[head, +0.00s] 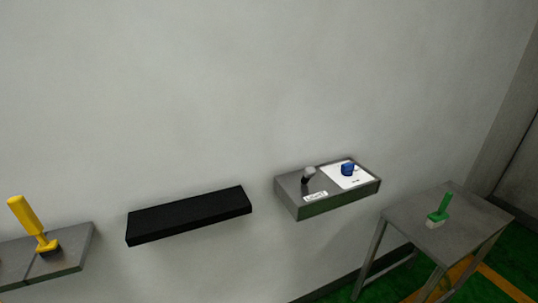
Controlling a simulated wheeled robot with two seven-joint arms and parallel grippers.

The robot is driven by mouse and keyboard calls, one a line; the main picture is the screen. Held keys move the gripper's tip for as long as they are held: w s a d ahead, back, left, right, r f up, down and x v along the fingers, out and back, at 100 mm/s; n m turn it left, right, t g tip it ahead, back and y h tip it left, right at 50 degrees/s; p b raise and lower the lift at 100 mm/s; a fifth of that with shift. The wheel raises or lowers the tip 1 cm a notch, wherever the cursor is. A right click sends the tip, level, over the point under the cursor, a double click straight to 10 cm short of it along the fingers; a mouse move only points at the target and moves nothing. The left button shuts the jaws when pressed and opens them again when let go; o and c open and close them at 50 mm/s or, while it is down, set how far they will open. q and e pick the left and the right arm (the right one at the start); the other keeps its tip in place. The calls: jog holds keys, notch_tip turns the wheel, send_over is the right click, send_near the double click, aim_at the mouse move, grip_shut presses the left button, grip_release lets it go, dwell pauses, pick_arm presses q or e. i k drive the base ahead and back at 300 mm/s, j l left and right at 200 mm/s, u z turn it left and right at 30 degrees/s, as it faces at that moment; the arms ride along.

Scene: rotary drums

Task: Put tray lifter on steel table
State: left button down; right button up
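A grey metal table (462,226), which looks like the steel table, stands at the right on thin legs. A small tool with an upright green handle and a pale base (439,212) stands on its top. A larger yellow-handled tool (36,228) with a dark base stands, handle tilted, on a grey wall shelf at the far left. I cannot tell from the picture which of the two tools is the tray lifter. Neither of my grippers is in view.
A bare black shelf (189,215) is on the wall at centre-left. A grey wall box (318,205) carries a dark knob or lever (308,175), a white panel and a blue knob (348,169). The grey left shelf (72,260) is cut by the frame. The table top has free room around the green tool.

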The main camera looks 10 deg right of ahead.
aim_at(464, 205)
jog(key=l, duration=3.45)
jog(key=i+l, duration=0.15)
jog(key=l, duration=0.2)
jog(key=i+l, duration=0.15)
jog(key=l, duration=0.25)
jog(key=i+l, duration=0.2)
jog(key=l, duration=0.15)
jog(key=i+l, duration=0.15)
jog(key=l, duration=0.2)
jog(key=i+l, duration=0.15)
jog(key=l, duration=0.2)
jog(key=i+l, duration=0.15)
jog(key=l, duration=0.25)
jog(key=i+l, duration=0.15)
jog(key=l, duration=0.2)
jog(key=i+l+u, duration=0.1)
jog(key=l, duration=0.25)
jog(key=i, duration=0.05)
